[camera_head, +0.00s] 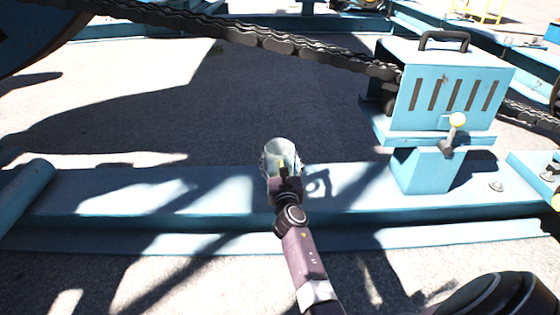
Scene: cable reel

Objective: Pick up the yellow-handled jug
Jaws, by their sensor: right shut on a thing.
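The jug (281,150) is pale grey-green, with a bit of yellow at its handle (283,166). It is at the middle of the head view, over the light blue beam. My right gripper (284,178) reaches in from below and is shut on the jug at its near side. The gripper hides most of the handle and the lower part of the jug. I cannot tell whether the jug touches the beam. A shadow falls on the beam just right of it. My left gripper is not in view.
The light blue beam (130,197) runs across the view. A blue slotted box (452,92) with a black top handle and a lever stands on it at right. A heavy dark chain (290,45) crosses behind. Shaded open ground lies beyond the beam.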

